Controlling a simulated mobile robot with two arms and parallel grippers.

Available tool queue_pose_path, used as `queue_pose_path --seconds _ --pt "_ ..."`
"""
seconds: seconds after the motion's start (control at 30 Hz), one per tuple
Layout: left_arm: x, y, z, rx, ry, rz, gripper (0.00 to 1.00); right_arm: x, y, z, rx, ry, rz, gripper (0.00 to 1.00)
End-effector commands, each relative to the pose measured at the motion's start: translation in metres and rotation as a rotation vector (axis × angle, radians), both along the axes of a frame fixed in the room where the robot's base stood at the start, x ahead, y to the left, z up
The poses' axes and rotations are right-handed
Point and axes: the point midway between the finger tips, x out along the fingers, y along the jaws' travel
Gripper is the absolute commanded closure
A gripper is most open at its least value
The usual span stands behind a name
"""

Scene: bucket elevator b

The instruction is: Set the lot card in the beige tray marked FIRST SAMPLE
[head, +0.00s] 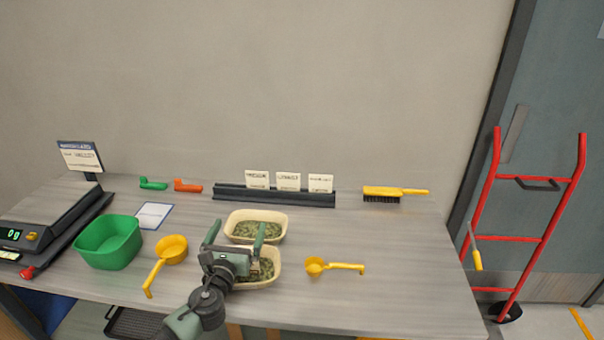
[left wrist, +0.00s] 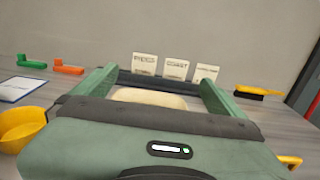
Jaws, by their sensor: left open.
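Three white printed cards stand in a dark rack (head: 275,196) at the back: a left card (head: 257,180), a middle card (head: 288,182) and a right card (head: 320,183). Their print is too small to read, so I cannot tell which is the lot card. Two beige trays hold green material: a rear tray (head: 281,215) and a front tray (head: 274,281). I cannot read a FIRST SAMPLE marking on either. My left gripper (head: 236,236) is open and empty above the trays, partly hiding the front one. Its fingers point toward the rack in the left wrist view (left wrist: 152,80). My right gripper is out of view.
A green bowl (head: 108,243), a scale (head: 40,216) and a yellow scoop (head: 172,249) are at left. A blue-edged sheet (head: 153,215) lies flat. Another yellow scoop (head: 316,267) and a brush (head: 394,193) are at right. The table's right end is clear.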

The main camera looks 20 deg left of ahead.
Motion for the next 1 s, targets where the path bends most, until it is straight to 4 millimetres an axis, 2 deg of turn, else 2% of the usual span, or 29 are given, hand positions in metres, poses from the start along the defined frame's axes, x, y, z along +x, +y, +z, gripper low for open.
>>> queue_pose_path --seconds 0.1,0.17,0.27,0.37,0.43,0.5,0.6,0.8,1.0 --pt "-0.002 -0.001 -0.001 -0.028 -0.002 0.006 0.00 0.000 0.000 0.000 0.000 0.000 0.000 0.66" --pt "-0.010 -0.004 -0.006 -0.118 -0.006 0.028 0.00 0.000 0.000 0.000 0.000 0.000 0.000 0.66" --pt "-0.038 -0.012 -0.023 -0.451 -0.024 0.127 0.00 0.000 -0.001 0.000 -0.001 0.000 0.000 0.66" --pt "-0.091 -0.028 -0.056 -0.975 -0.040 0.332 0.00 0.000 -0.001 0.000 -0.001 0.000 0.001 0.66" --pt "-0.134 -0.043 -0.080 -1.325 -0.051 0.520 0.00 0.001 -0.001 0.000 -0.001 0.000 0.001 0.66" --pt "-0.170 -0.060 -0.097 -1.584 -0.060 0.692 0.00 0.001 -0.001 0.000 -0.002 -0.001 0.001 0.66" --pt "-0.210 -0.083 -0.112 -1.832 -0.069 0.899 0.00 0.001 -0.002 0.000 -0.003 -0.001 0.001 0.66" --pt "-0.269 -0.121 -0.122 -2.113 -0.085 1.222 0.00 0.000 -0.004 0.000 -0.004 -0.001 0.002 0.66" --pt "-0.315 -0.153 -0.119 -2.275 -0.100 1.505 0.00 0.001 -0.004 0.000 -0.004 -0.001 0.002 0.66"
